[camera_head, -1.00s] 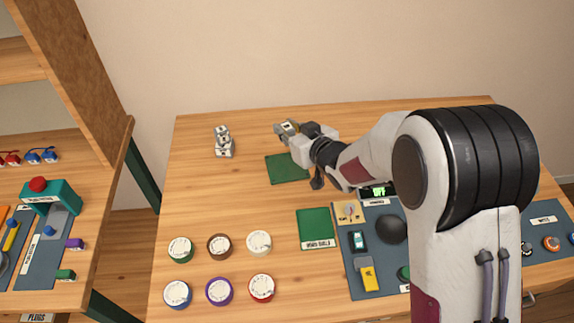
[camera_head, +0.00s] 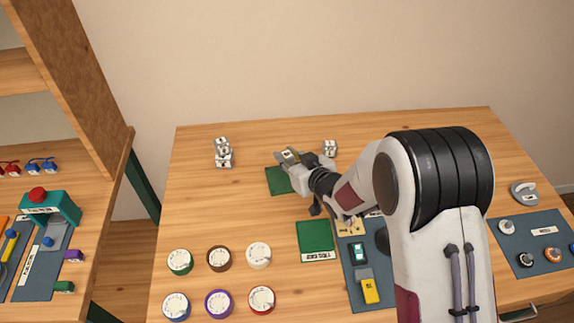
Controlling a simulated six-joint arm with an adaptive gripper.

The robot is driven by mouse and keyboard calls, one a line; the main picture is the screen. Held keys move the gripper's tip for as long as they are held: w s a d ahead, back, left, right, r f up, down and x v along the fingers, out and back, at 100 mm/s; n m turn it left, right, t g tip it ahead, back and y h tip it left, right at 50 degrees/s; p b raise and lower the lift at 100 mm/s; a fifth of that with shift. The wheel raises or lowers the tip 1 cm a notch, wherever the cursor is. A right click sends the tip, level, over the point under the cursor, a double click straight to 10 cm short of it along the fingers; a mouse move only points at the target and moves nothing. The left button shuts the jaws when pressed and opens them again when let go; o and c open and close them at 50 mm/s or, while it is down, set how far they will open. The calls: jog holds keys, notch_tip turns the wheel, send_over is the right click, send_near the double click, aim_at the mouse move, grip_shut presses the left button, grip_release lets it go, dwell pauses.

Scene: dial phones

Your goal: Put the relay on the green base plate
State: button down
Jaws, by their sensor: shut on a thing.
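My gripper (camera_head: 287,157) is over the far part of a green plate (camera_head: 277,183) in the middle of the table. It is shut on a small grey block with a pale label, likely the relay (camera_head: 289,154); the fingers and arm hide part of it. I cannot tell whether the block touches the plate, whose right side is hidden behind my gripper. A second green plate (camera_head: 315,235), with a white label strip, lies nearer and to the right, empty.
A group of small grey-white blocks (camera_head: 222,152) stands at the back left, and a similar block (camera_head: 329,148) right of my gripper. Several round dials (camera_head: 219,259) lie at the front left. A dark mat (camera_head: 365,298) with parts lies front right.

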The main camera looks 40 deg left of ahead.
jog(key=shift+f, duration=0.15)
jog(key=shift+f, duration=1.75)
jog(key=shift+f, duration=0.15)
jog(key=c, duration=1.8)
grip_release()
jog(key=shift+v, duration=6.1)
